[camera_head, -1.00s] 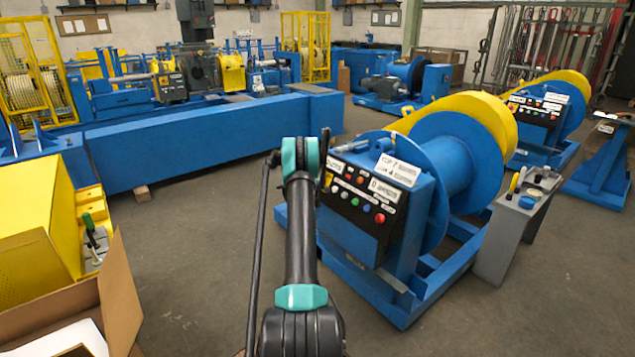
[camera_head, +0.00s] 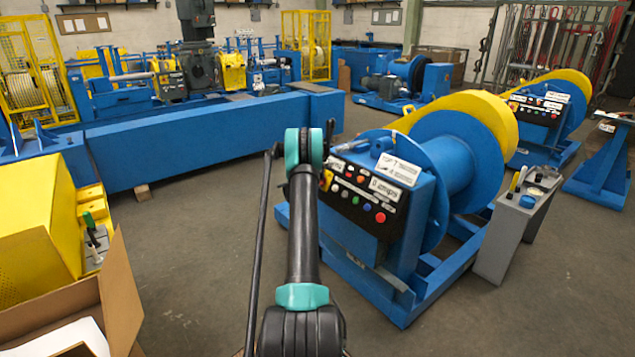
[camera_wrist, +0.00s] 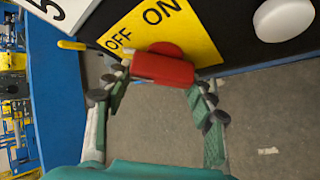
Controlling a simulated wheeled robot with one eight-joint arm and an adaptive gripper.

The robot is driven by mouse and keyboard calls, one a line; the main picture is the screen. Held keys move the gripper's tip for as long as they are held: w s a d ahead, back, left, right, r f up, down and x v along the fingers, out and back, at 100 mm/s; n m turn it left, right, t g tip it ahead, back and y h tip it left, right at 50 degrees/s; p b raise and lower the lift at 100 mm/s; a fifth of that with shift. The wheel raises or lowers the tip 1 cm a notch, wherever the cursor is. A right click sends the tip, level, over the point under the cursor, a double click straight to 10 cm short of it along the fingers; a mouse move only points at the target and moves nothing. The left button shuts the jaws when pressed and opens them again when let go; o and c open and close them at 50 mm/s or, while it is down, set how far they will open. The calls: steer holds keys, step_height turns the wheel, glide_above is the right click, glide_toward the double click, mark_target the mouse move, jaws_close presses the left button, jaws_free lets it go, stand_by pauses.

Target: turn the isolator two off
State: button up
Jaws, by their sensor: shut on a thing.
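The isolator is a red handle (camera_wrist: 163,69) on a yellow plate (camera_wrist: 190,32) marked ON and OFF, at the top middle of the wrist view. My gripper (camera_wrist: 162,80) has one finger at each end of the red handle and is shut on it. The handle's bar lies nearly level in that view, below the OFF and ON words. I cannot tell which mark it points to. In the head view a bit of yellow plate (camera_head: 327,180) shows at the left end of the black control panel (camera_head: 368,200). My arm hides my gripper there.
A white round knob (camera_wrist: 284,18) sits on the panel to the right of the plate. The blue winder (camera_head: 460,150) stands behind the panel. A grey stand (camera_head: 505,240) is to its right. An open cardboard box (camera_head: 120,300) is at the lower left. The floor between is clear.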

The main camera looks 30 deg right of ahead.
steer(key=shift+n+g, duration=0.3)
steer(key=shift+n, duration=0.1)
stand_by(0.3)
steer(key=o, duration=1.2)
steer(key=v, duration=1.2)
steer(key=shift+d, duration=0.15)
steer(key=shift+r, duration=0.1)
